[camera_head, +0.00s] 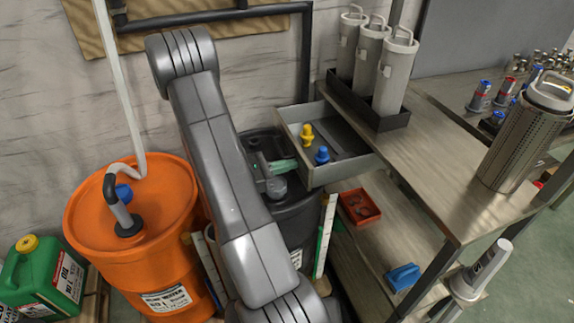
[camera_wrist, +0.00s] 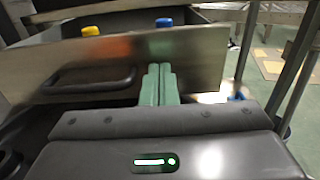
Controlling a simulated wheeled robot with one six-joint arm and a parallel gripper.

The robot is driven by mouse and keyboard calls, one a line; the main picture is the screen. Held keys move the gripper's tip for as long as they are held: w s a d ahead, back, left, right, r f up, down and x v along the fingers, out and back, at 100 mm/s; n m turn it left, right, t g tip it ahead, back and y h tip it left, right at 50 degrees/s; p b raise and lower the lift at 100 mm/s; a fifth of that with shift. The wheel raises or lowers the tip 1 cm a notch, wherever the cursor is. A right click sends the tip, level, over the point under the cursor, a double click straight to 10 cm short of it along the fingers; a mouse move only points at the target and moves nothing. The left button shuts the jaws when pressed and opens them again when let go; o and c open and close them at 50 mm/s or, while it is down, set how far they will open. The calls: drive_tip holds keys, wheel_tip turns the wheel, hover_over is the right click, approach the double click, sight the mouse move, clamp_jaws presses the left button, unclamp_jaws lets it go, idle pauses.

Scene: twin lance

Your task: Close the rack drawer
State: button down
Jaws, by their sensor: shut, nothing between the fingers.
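The rack drawer (camera_head: 350,172) is pulled out from the rack, its inside open to view. A yellow item (camera_head: 307,134) and a blue item (camera_head: 322,155) stand in it. In the wrist view the drawer's metal front panel (camera_wrist: 205,62) fills the middle, with a dark handle (camera_wrist: 88,84) on its left part. My gripper (camera_head: 287,165) is at the drawer's front, left of it in the head view. Its green fingers (camera_wrist: 158,72) are shut together and empty, pointing at the panel right of the handle. I cannot tell whether the tips touch it.
A dark drum (camera_head: 300,215) stands below my gripper, and an orange drum (camera_head: 135,205) is to the left. Grey canisters (camera_head: 390,75) stand in a black tray on the rack top. A red bin (camera_head: 359,206) sits on the lower shelf.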

sight(346, 157)
drive_tip(key=b+x, duration=0.1)
drive_tip(key=x, duration=1.7)
drive_tip(key=shift+d+b, duration=0.35)
drive_tip(key=shift+w+d, duration=0.15)
drive_tip(key=shift+d, duration=0.25)
drive_tip(key=shift+w+r, duration=0.1)
drive_tip(key=shift+r, duration=0.05)
drive_tip(key=shift+a, duration=0.4)
drive_tip(key=v, duration=1.3)
drive_tip(key=shift+s+a+b, duration=0.2)
drive_tip(key=shift+a+b, duration=0.05)
drive_tip(key=shift+b, duration=0.15)
drive_tip(key=shift+d, duration=0.1)
